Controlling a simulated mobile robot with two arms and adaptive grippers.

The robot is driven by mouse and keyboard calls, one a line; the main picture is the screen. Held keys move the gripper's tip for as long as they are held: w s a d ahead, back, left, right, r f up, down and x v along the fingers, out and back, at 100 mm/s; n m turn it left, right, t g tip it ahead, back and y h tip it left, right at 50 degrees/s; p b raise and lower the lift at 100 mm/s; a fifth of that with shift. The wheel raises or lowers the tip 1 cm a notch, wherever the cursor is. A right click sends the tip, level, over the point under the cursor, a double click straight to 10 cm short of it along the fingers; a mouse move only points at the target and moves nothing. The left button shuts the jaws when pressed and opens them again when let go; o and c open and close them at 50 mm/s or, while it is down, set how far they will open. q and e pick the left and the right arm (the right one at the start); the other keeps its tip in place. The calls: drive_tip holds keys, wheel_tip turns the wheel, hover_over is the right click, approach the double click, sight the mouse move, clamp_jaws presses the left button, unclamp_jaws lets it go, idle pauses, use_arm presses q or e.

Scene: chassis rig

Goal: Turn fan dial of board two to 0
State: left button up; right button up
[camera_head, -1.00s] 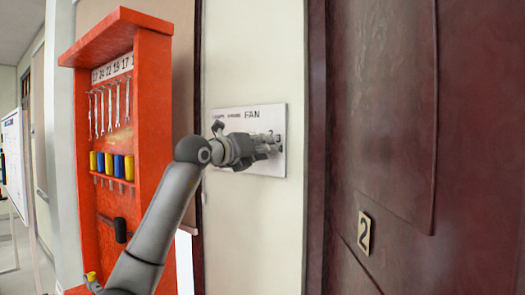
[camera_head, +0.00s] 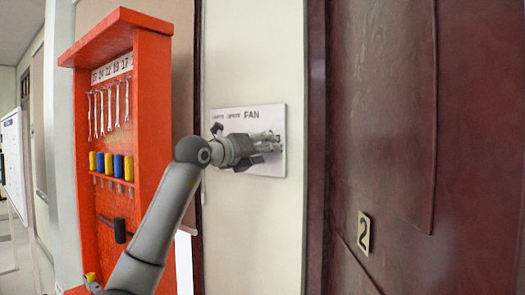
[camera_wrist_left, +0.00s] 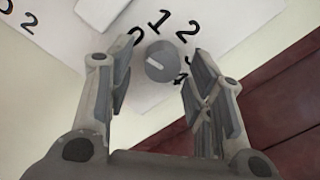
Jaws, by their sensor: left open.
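The white board (camera_head: 266,168) with the word FAN is on the pale wall, left of the dark red door. In the left wrist view the fan dial (camera_wrist_left: 163,62) is a round grey knob with a light pointer line, ringed by black numbers including 0, 1 and 2. My left gripper (camera_head: 274,141) is at the board and hides the dial in the head view. In the left wrist view the gripper (camera_wrist_left: 161,75) is open, with a finger on each side of the dial and visible gaps on both sides. My right gripper is out of view.
A red tool rack (camera_head: 152,110) with wrenches and coloured handles stands left of the board. The dark red door (camera_head: 385,120) bears a number 2 plate (camera_head: 364,233). A whiteboard (camera_head: 13,160) stands at the far left.

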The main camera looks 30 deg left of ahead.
use_arm(q)
drive_tip(key=shift+s+r, duration=0.1)
drive_tip(key=s+a, duration=0.1)
drive_tip(key=s, duration=1)
drive_tip(key=shift+s, duration=0.4)
